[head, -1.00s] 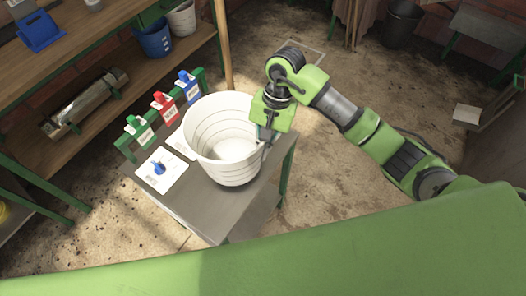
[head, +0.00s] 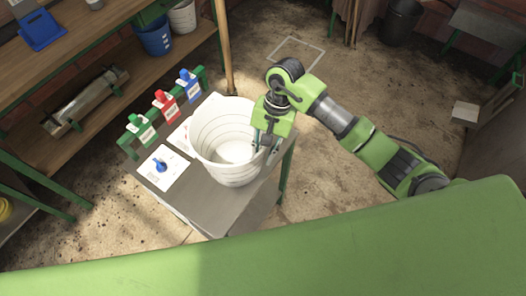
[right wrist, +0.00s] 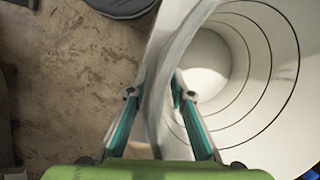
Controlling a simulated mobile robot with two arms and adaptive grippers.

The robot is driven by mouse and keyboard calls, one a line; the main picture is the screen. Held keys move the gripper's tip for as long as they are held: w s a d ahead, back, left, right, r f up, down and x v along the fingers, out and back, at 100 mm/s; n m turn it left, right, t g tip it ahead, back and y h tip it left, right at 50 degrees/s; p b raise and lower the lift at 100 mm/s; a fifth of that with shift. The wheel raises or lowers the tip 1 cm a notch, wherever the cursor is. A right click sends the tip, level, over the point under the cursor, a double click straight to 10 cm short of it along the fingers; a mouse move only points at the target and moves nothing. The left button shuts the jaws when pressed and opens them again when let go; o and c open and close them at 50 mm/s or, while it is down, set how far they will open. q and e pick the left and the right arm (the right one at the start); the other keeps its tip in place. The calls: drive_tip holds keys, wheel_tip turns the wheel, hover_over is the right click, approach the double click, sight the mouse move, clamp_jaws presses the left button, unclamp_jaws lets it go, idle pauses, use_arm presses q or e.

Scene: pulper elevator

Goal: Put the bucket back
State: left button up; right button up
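A white bucket (head: 228,165) stands upright on the small grey table (head: 207,205), close to its right edge. It is empty, with ring lines on its inner wall. My right gripper (head: 267,142) is at the bucket's right rim. In the right wrist view, the gripper (right wrist: 157,94) has its fingers apart, one on each side of the bucket wall (right wrist: 235,70). My left gripper is not in view.
Green, red and blue labelled holders (head: 166,104) line the table's left edge. A white card with a blue knob (head: 160,166) lies beside the bucket. A shelf with a blue bucket (head: 154,37) stands left. A pale square outline (head: 297,52) marks the floor.

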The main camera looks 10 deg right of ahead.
drive_tip(key=b+v, duration=0.3)
drive_tip(key=v, duration=0.9)
drive_tip(key=shift+r, duration=0.1)
